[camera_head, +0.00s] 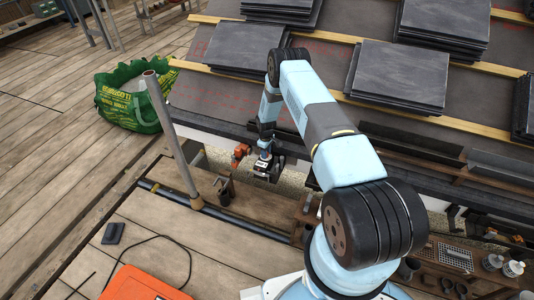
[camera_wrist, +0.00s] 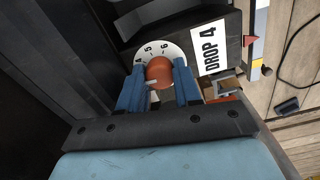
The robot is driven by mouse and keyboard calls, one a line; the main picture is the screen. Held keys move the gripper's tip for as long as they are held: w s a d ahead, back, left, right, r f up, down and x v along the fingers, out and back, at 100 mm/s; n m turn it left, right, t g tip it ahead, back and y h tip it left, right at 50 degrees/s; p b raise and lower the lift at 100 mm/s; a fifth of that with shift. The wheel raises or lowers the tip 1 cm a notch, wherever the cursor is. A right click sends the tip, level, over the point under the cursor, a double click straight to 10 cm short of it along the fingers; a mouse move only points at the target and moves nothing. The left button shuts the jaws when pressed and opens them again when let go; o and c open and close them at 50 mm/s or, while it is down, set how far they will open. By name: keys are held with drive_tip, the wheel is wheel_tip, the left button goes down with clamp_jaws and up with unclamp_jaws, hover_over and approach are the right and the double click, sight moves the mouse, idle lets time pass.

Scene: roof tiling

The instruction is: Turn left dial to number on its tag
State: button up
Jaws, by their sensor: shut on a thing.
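The dial shows in the wrist view as an orange-red knob (camera_wrist: 159,71) in front of a white number plate (camera_wrist: 150,48). The digits 4, 5 and 6 can be read on the plate; the rest is hidden behind the knob and fingers. A white tag (camera_wrist: 209,50) to the right of the dial reads "DROP 4". My gripper (camera_wrist: 159,82) is shut on the knob, with one blue finger on each side. A small pale mark shows at the knob's lower left. In the head view my gripper (camera_head: 265,170) is low by the roof edge, beside an orange part (camera_head: 240,152).
A sloping roof with stacks of dark slates (camera_head: 400,72) rises behind my arm. A green bag (camera_head: 130,95) stands on the planks at left, near a grey upright pole (camera_head: 170,135). An orange case (camera_head: 143,285) and a black cable (camera_head: 185,250) lie in front.

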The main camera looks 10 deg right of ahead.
drive_tip(key=m, duration=0.3)
drive_tip(key=shift+a, duration=0.15)
drive_tip(key=shift+m, duration=2.4)
drive_tip(key=o, duration=0.8)
drive_tip(key=shift+c, duration=0.2)
drive_tip(key=shift+r, duration=0.15)
drive_tip(key=shift+r, duration=0.25)
wheel_tip(320, 180, up, 13)
